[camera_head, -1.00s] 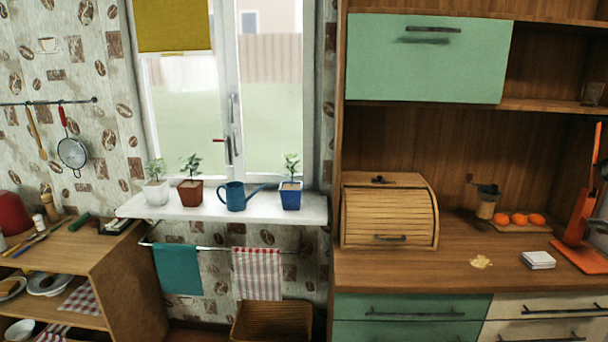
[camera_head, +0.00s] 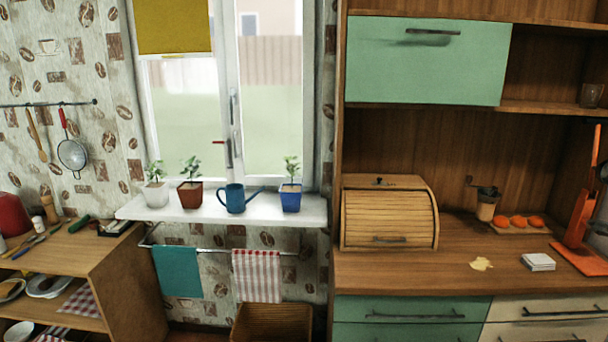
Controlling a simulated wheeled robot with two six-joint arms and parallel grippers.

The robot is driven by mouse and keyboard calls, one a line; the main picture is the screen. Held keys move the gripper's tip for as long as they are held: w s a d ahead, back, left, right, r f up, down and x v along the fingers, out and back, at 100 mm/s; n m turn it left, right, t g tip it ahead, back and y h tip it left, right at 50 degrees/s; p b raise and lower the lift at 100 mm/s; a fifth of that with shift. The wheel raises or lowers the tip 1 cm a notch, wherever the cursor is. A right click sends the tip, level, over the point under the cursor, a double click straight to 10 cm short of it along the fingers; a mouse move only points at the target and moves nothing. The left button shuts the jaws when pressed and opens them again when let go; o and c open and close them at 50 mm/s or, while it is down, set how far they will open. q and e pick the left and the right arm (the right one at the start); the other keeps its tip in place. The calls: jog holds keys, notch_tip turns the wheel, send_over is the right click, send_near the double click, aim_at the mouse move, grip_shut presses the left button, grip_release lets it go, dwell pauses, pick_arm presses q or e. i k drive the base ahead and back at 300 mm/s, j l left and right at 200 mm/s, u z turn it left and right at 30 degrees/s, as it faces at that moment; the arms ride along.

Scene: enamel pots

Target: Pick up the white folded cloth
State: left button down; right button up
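A small white folded cloth (camera_head: 538,261) lies flat on the wooden counter (camera_head: 400,270) at the right of the head view. It is a square stack near the counter's front edge, to the right of a pale yellow patch. Neither of my grippers shows in the head view, so I cannot see their state or where they are relative to the cloth.
A yellowish spill or crumb patch (camera_head: 481,264) lies left of the cloth. An orange upright tool (camera_head: 585,215) stands on its base to the right. Orange fruits on a board (camera_head: 519,222) and a grinder (camera_head: 486,203) are behind. A wooden bread box (camera_head: 389,215) stands left.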

aim_at(537, 261)
jog(key=z, duration=1.4)
